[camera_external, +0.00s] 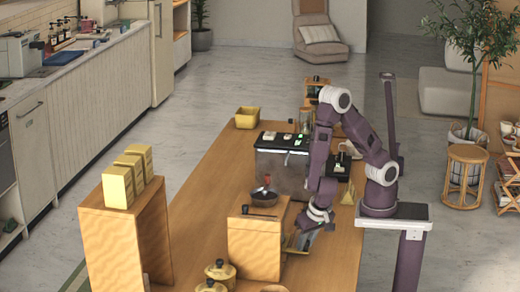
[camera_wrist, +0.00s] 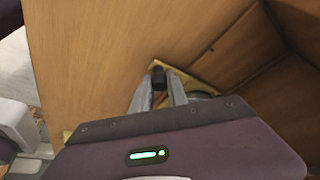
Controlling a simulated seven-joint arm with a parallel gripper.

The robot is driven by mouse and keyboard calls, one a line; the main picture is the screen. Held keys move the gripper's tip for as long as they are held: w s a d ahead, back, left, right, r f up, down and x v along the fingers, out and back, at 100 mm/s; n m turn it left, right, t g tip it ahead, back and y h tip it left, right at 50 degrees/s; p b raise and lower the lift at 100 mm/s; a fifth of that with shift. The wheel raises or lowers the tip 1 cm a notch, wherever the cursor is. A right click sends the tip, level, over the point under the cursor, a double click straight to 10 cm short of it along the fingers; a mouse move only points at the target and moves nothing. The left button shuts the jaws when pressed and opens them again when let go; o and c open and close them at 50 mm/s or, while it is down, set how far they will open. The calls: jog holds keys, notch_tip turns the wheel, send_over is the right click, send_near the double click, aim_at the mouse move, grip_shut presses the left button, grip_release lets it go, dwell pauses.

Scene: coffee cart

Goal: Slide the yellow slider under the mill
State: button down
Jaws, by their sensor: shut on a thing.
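My gripper (camera_wrist: 160,88) is shut on a small dark knob (camera_wrist: 158,76) in the wrist view. A yellow-edged piece (camera_wrist: 195,79), which looks like the yellow slider, lies right behind the fingers; the fingers and wrist hide much of it. It lies low, close to wooden walls at the right. In the external view my gripper (camera_external: 303,239) is low over the table, just right of a wooden box (camera_external: 254,248).
The wooden table (camera_external: 205,195) is bare at the left. A wooden stand (camera_external: 105,235) with yellow blocks is at the front left. Yellow pots (camera_external: 220,271) stand in front of the box. A dark machine (camera_external: 285,165) and a yellow bin (camera_external: 247,118) are farther back.

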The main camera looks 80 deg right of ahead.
jog(key=a, duration=1.1)
jog(key=shift+a, duration=0.2)
jog(key=shift+a, duration=0.1)
jog(key=c, duration=1.3)
grip_release()
jog(key=v, duration=0.7)
